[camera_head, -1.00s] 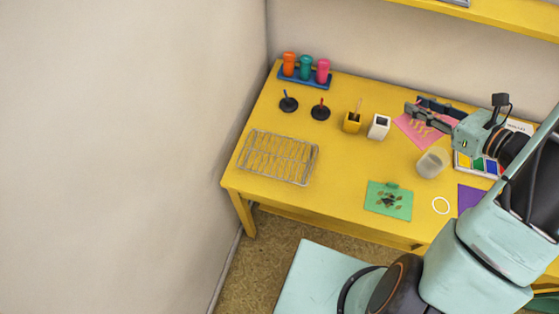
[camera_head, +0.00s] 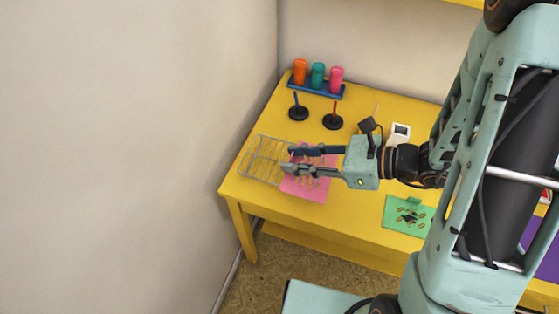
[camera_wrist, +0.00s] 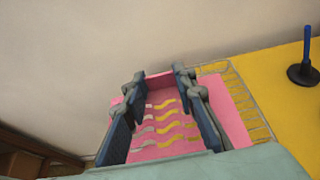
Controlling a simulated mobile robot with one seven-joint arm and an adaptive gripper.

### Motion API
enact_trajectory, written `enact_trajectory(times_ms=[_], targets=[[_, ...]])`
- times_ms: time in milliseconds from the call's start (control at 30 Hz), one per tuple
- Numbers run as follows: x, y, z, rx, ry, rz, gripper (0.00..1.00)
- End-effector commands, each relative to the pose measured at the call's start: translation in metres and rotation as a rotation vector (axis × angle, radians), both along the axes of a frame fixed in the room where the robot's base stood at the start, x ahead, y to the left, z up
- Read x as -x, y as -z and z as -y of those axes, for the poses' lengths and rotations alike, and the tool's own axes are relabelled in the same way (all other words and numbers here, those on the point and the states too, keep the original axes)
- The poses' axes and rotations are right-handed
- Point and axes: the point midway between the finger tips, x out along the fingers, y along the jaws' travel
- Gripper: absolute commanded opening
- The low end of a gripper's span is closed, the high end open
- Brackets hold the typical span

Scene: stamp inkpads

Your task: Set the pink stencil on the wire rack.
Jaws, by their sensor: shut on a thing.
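The pink stencil (camera_head: 318,186) is a flat sheet with wavy cut-outs. It overlaps the right part of the wire rack (camera_head: 261,160) and reaches past the rack's front right edge in the head view. My gripper (camera_head: 289,160) is shut on the stencil. In the wrist view, the stencil (camera_wrist: 150,146) lies between and beyond the fingers (camera_wrist: 158,78), with a raised pink part between the fingertips. The rack's wires (camera_wrist: 252,112) show at the stencil's right side there. Whether the stencil touches the rack cannot be told.
Blue-handled (camera_head: 298,108) and red-handled (camera_head: 333,118) stamps stand behind the rack. A blue holder with orange, teal and pink bottles (camera_head: 317,92) is at the back. A wall rises left of the table.

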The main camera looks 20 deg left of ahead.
Motion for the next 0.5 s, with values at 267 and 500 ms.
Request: enact_trajectory(times_ms=[267, 500], targets=[[-0.049, 0.031, -0.048, 0.002, -0.006, -0.002, 0.12], [-0.074, 0.068, -0.07, 0.001, -0.002, -0.003, 0.12]])
